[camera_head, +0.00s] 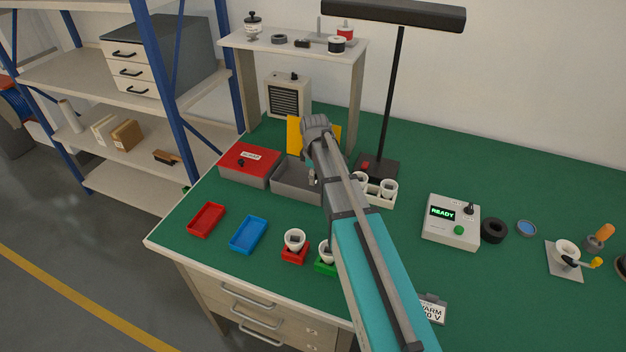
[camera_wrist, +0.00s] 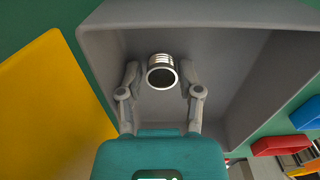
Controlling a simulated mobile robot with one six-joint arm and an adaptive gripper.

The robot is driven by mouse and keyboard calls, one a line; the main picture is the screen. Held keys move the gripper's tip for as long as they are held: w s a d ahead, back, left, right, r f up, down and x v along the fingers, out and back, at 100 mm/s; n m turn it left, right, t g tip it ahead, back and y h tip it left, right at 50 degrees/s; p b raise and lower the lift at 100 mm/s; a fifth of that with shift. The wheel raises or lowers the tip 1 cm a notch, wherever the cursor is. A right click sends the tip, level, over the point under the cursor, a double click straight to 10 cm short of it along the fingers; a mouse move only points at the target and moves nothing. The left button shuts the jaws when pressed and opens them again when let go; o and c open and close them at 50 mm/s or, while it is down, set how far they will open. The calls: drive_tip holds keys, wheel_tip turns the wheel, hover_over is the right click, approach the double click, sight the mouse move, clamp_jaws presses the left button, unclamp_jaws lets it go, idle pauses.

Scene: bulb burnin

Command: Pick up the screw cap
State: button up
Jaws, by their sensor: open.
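My gripper (camera_wrist: 160,70) is open, with one finger on each side of the cap. A gap shows between the cap and each finger, so it is not held. In the head view the grey bin (camera_head: 292,184) stands at the back left of the green bench, and my arm hides its right part. The cap cannot be seen in the head view.
A red-lidded box (camera_head: 248,163) stands left of the bin, and a yellow panel (camera_head: 294,134) rises behind it. Red (camera_head: 206,219) and blue (camera_head: 248,235) trays lie in front.

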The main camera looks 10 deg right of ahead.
drive_tip(key=c, duration=0.3)
drive_tip(key=shift+r, duration=0.2)
drive_tip(key=shift+c, duration=0.2)
wheel_tip(320, 180, up, 2)
drive_tip(key=p, duration=0.2)
drive_tip(key=shift+p, duration=0.3)
drive_tip(key=s+a+r+p, duration=0.1)
drive_tip(key=s+r+p, duration=0.9)
drive_tip(key=s, duration=0.4)
drive_tip(key=shift+r, duration=0.3)
drive_tip(key=shift+r+p, duration=0.1)
drive_tip(key=shift+p, duration=0.2)
drive_tip(key=shift+r+p, duration=2.15)
drive_tip(key=shift+p, duration=0.05)
